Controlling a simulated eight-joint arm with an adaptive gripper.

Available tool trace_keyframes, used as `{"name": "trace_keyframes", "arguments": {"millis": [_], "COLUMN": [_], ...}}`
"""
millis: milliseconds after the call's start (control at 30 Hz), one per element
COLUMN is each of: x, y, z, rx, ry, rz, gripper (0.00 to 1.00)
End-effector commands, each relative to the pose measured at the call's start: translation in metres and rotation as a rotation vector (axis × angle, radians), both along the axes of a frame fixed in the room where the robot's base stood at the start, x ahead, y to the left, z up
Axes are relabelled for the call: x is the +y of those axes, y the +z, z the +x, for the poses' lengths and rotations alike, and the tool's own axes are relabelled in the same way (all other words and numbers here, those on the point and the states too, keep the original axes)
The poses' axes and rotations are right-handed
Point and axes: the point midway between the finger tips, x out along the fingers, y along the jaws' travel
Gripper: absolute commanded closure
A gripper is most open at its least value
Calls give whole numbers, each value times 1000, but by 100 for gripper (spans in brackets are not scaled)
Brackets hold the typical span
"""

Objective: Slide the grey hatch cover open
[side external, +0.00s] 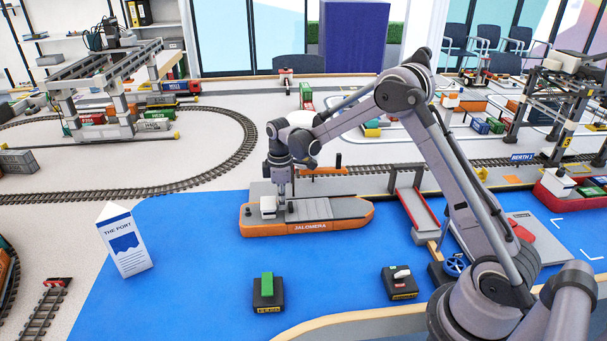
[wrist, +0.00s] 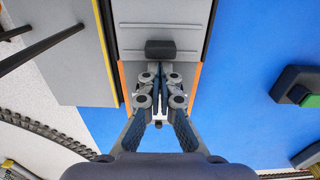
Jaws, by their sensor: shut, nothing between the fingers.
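The orange ship (side external: 310,228) marked JALOMERA lies on the blue surface alongside the quay. Its grey hatch cover (side external: 330,208) forms the flat deck top. In the wrist view the hatch cover (wrist: 135,12) is a long grey panel running away from me, with a dark block-shaped handle (wrist: 160,48) on it. My gripper (wrist: 160,78) is shut and empty, its fingertips just on the near side of the handle. Whether they touch it I cannot tell. In the side view my gripper (side external: 281,198) points straight down over the left part of the ship, next to the white deckhouse (side external: 268,206).
The grey quay (side external: 262,187) borders the ship's far side. A red ramp (side external: 418,210) stands to the right. Two black control boxes, one with a green lever (side external: 267,280) and one with a white lever (side external: 401,274), sit in front. A THE PORT sign (side external: 125,243) stands left.

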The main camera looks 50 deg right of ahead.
Motion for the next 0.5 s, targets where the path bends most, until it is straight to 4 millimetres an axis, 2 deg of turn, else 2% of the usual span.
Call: {"name": "trace_keyframes", "arguments": {"millis": [500], "x": [-16], "y": [0], "z": [-15], "rx": [0], "ry": [-1], "rz": [0], "gripper": [100]}}
